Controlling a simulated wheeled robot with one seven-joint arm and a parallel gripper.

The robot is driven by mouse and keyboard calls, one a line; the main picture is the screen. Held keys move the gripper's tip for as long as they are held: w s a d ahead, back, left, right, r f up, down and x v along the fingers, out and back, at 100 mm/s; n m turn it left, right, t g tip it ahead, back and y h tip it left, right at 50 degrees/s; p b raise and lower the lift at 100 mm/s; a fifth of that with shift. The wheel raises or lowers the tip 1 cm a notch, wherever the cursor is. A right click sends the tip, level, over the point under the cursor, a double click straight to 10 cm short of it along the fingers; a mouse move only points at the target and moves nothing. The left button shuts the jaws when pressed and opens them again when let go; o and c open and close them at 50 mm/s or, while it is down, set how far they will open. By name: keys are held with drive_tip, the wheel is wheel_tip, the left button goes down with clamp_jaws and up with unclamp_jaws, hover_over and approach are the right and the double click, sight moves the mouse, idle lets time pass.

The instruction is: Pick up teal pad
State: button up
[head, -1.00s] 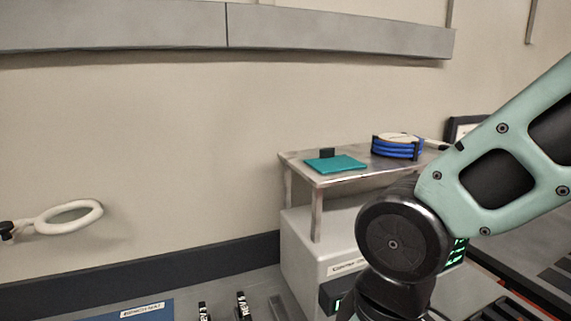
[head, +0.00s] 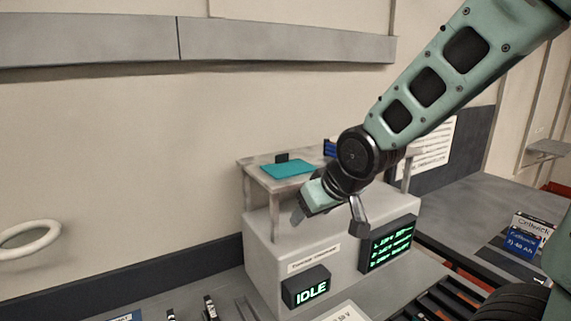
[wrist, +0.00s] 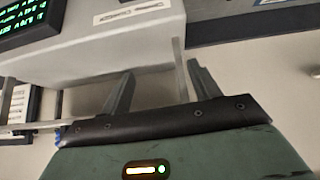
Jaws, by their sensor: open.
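The teal pad (head: 288,169) lies flat on the metal shelf (head: 252,162) on top of the light grey cabinet, with a small black block (head: 282,157) at its back edge. In the head view, my gripper (head: 329,216) is open and empty. It appears in front of the cabinet, below and to the right of the pad, with its fingers pointing down. In the wrist view, my gripper (wrist: 161,70) shows two spread fingers with nothing between them, against the cabinet and wall. I cannot make out the pad in that view.
A blue banded object (head: 330,148) on the shelf is mostly hidden behind my wrist. The cabinet (head: 262,262) carries an IDLE display (head: 306,288) and a green-text screen (head: 388,244). A white ring (head: 28,238) is at far left. Boxes (head: 528,235) stand at right.

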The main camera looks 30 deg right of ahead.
drive_tip(key=w+d+r+t, duration=0.2)
drive_tip(key=r+t, duration=0.1)
drive_tip(key=r, duration=0.3)
drive_tip(key=w+d+r+t, duration=0.1)
drive_tip(key=w+r+t, duration=0.15)
drive_tip(key=r, duration=0.35)
drive_tip(key=p, duration=0.2)
approach(283, 155)
drive_tip(key=x, duration=0.4)
drive_tip(key=shift+a+r+t, duration=0.15)
drive_tip(key=shift+a+t, duration=0.05)
drive_tip(key=shift+t, duration=0.05)
drive_tip(key=shift+f+p+x, duration=0.1)
drive_tip(key=shift+p+x, duration=0.6)
drive_tip(key=shift+x, duration=0.95)
drive_tip(key=shift+f+p+x, duration=0.15)
drive_tip(key=shift+p+x, duration=0.55)
drive_tip(key=shift+x, duration=1)
drive_tip(key=shift+s+d, duration=0.15)
drive_tip(key=shift+d, duration=0.05)
drive_tip(key=c, duration=1.1)
